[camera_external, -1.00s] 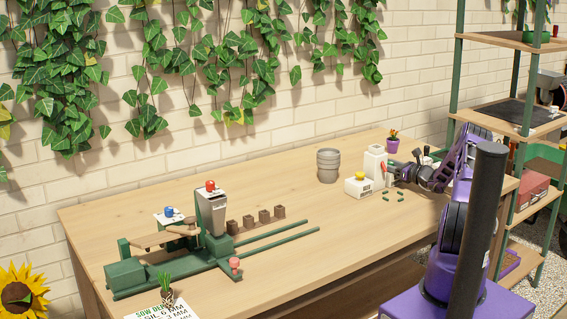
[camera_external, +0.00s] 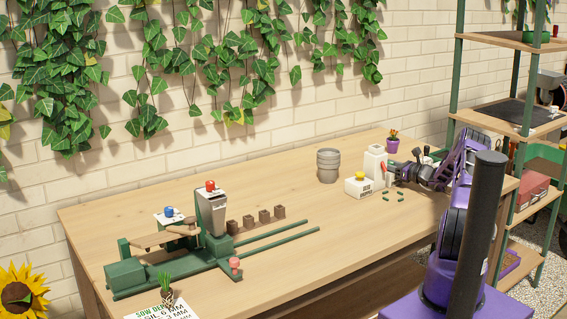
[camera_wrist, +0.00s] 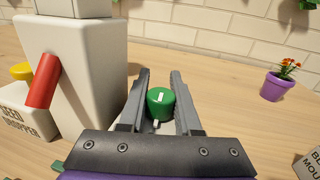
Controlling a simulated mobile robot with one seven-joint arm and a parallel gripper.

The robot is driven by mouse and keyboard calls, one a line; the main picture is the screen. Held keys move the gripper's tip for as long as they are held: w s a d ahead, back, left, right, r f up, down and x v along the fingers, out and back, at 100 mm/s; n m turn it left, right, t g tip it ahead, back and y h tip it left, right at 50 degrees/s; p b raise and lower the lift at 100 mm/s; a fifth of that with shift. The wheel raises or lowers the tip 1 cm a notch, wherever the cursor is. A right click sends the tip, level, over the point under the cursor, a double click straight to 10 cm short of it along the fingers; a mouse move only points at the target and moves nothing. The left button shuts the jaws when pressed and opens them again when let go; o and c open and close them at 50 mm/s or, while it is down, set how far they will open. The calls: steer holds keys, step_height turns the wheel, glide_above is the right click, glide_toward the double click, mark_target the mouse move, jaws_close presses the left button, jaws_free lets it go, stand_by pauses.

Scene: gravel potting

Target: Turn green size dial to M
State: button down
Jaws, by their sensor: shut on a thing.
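The green size dial (camera_wrist: 161,104) shows in the wrist view between the two fingers of my gripper (camera_wrist: 159,98). It has a white pointer mark on its face, and a small white mark shows just below it. No letter M is readable around it. My gripper is shut on the dial, with one finger along each side. In the external view my gripper (camera_external: 397,173) is beside the white dispenser at the right end of the bench, and the dial is hidden there.
The white dispenser (camera_wrist: 84,75) with a red lever (camera_wrist: 44,81) stands close left of my gripper. A box marked SEED DROPPER (camera_wrist: 25,113) is beside it. A purple flowerpot (camera_wrist: 277,86) stands to the right. A grey pot (camera_external: 328,166) and green rail machine (camera_external: 150,272) are farther left.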

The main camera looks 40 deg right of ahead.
steer(key=shift+a+n+y+b, duration=0.1)
steer(key=shift+n+y+b, duration=0.3)
steer(key=shift+y, duration=0.2)
steer(key=shift+r, duration=0.1)
steer(key=c, duration=0.9)
jaws_free()
steer(key=shift+p+v, duration=0.4)
steer(key=shift+v, duration=3.4)
